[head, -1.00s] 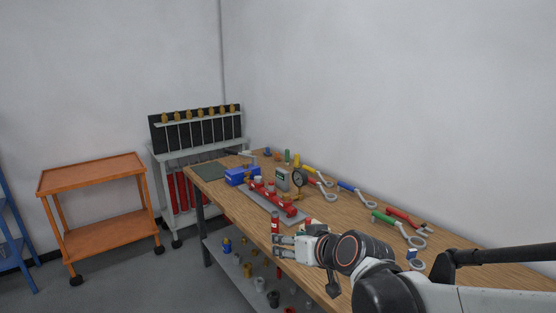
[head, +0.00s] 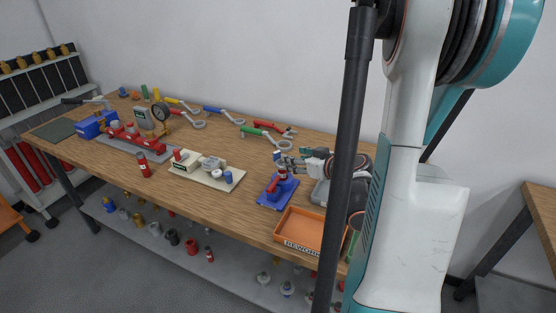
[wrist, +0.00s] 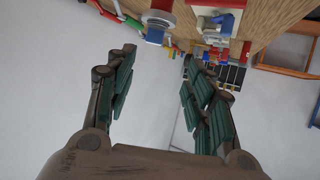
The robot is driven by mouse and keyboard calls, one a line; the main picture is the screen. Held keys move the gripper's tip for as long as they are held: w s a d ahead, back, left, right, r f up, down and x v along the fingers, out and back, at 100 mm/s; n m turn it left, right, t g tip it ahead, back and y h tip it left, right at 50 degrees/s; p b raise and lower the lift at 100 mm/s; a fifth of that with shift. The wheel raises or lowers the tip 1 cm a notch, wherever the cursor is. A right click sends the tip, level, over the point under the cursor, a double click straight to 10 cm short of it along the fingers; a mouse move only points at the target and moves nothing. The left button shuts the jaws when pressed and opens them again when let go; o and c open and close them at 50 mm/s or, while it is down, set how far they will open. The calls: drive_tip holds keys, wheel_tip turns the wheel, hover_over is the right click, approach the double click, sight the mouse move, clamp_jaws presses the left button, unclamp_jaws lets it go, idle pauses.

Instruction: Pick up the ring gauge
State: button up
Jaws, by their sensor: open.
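My gripper (head: 281,164) is open and empty, above the worktable's right part, close behind a red fitting (head: 278,184) on a blue base (head: 271,203). In the wrist view the open fingers (wrist: 155,100) have only pale background between them. A red piece with a silver round collar (wrist: 155,32) lies beyond the fingertips, apart from them. I cannot tell for sure which thing is the ring gauge. A cream board (head: 190,178) left of my gripper carries a small grey piece (head: 212,163), a red-topped block and a blue knob.
An orange tray (head: 283,238) sits at the table's front right. A red manifold (head: 135,136), a dial gauge (head: 160,111) and a blue box (head: 92,125) stand left. Wrenches (head: 262,132) lie along the back.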

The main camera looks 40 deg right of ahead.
sight(278, 154)
drive_tip(key=b+x, duration=0.1)
drive_tip(key=x, duration=0.3)
drive_tip(key=b+x, duration=0.1)
drive_tip(key=x, duration=0.4)
drive_tip(key=d+b+x, duration=0.1)
drive_tip(key=x, duration=0.3)
drive_tip(key=shift+w+f+b, duration=0.1)
drive_tip(key=shift+f+b, duration=0.3)
clamp_jaws()
